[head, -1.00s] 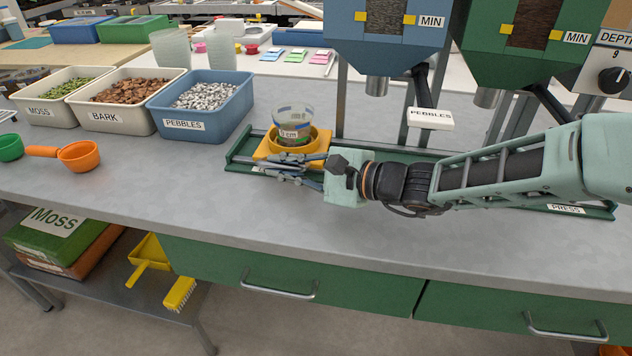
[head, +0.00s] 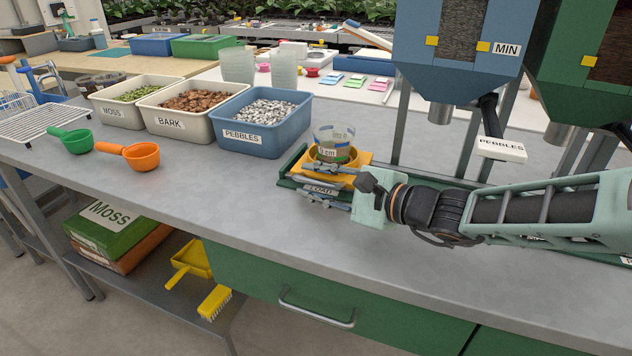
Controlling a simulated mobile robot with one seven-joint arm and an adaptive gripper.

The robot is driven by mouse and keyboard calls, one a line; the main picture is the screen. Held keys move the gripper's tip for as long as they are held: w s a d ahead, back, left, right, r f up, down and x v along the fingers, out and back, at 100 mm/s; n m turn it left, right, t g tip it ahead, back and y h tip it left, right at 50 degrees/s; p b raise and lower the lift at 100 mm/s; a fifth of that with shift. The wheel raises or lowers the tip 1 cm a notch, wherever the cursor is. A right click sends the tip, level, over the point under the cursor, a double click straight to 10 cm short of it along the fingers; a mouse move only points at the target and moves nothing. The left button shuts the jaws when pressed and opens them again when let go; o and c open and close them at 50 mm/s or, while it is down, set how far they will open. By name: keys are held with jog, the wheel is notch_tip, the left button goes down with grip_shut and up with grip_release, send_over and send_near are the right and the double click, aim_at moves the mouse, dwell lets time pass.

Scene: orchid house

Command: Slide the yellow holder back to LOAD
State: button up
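The yellow holder (head: 362,158) sits at the left end of a green track (head: 292,160). A clear cup (head: 334,146) with brownish contents stands upright in its ring. The LOAD label (head: 320,189) shows on the track just in front of the holder. My gripper (head: 324,184) reaches in from the right, in front of the holder. Its two fingers are spread, with the label visible between them, and nothing shows held. The upper finger lies close along the holder's front; I cannot tell whether it touches. My arm hides much of the track to the right.
Bins of moss (head: 134,100), bark (head: 187,107) and pebbles (head: 261,121) stand left of the track. Green (head: 72,139) and orange (head: 141,155) scoops lie farther left. A blue hopper (head: 455,50) and a PEBBLES lever (head: 501,148) hang over the right. The front bench strip is clear.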

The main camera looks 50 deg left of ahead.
jog(key=shift+w+d, duration=0.1)
jog(key=v, duration=1.2)
dwell(0.4)
